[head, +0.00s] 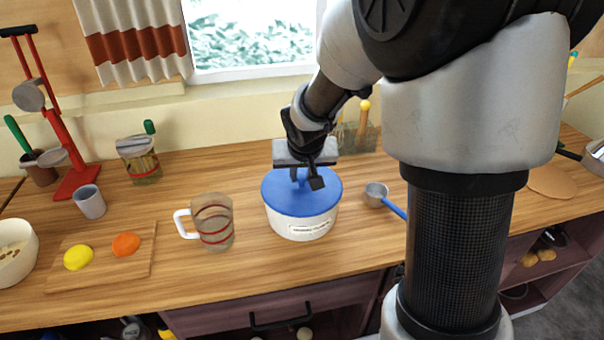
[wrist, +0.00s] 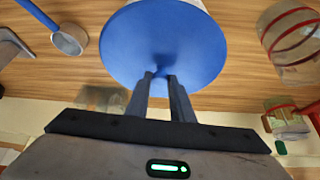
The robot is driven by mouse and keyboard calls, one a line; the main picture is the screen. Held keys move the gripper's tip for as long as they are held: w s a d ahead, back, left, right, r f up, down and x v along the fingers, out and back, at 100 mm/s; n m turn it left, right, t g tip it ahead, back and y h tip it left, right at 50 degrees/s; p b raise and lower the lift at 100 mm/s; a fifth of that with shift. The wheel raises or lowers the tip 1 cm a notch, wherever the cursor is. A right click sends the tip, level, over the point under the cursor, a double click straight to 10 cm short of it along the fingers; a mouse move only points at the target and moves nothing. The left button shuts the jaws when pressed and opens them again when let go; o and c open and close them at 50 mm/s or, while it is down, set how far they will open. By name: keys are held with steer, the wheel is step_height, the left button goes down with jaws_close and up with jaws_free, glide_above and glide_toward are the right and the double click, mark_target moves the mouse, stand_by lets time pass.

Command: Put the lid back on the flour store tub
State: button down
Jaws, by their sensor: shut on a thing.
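The flour tub (head: 302,225) is a round white container with a label on its front, standing on the wooden counter. The blue lid (head: 322,191) sits over the tub's top and looks roughly level. I cannot tell whether it is fully seated. My gripper (head: 307,180) is above the lid, shut on its central knob. In the wrist view the lid (wrist: 165,40) fills the upper middle, and my gripper's fingertips (wrist: 160,76) meet at the knob. The lid hides most of the tub in that view.
A measuring jug (head: 213,222) stands left of the tub, and a blue-handled scoop (head: 376,194) lies to its right. A cutting board (head: 75,273) with a lemon (head: 78,257) and an orange fruit (head: 126,244) is at the left. Counter in front of the tub is clear.

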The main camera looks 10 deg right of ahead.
stand_by(0.9)
steer(key=c, duration=1)
jaws_free()
steer(key=shift+r, duration=0.1)
steer(key=shift+r+p, duration=2.25)
steer(key=shift+r, duration=1.1)
jaws_close()
